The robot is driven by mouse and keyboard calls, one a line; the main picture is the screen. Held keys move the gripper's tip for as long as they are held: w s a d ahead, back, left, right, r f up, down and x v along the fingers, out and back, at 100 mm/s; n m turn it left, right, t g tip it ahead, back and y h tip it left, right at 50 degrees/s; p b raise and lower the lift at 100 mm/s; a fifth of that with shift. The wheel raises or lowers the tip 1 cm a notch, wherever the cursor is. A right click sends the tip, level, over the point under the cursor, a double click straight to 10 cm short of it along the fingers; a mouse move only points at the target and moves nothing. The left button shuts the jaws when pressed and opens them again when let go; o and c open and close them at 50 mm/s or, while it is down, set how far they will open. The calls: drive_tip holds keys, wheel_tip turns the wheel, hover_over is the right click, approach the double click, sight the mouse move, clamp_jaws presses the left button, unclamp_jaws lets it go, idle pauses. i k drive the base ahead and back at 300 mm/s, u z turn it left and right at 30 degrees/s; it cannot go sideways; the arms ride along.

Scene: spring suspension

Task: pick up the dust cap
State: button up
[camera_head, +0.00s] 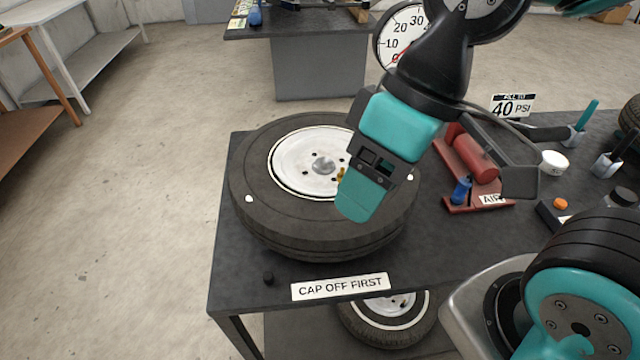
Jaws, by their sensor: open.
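A small black cap (268,277), which looks like the dust cap, rests on the dark table (225,285) near its front left corner. It lies left of the "CAP OFF FIRST" sign (340,287) and in front of the tyre. The wheel (255,215) lies flat on the table, with a small brass-coloured valve stem (340,174) showing at the rim. My gripper (437,200) is open and empty, above the right part of the wheel. It is up and to the right of the cap, well apart from it. My arm hides part of the wheel.
A red air tool (472,155) with a blue part (461,190) stands right of the wheel. A pressure gauge (398,35) is behind my arm. A second wheel (390,318) is below the table.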

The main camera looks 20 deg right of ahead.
sight(268, 278)
drive_tip(key=k, duration=1)
drive_tip(key=u, duration=1.65)
drive_tip(key=i, duration=1.35)
drive_tip(key=z, duration=2.1)
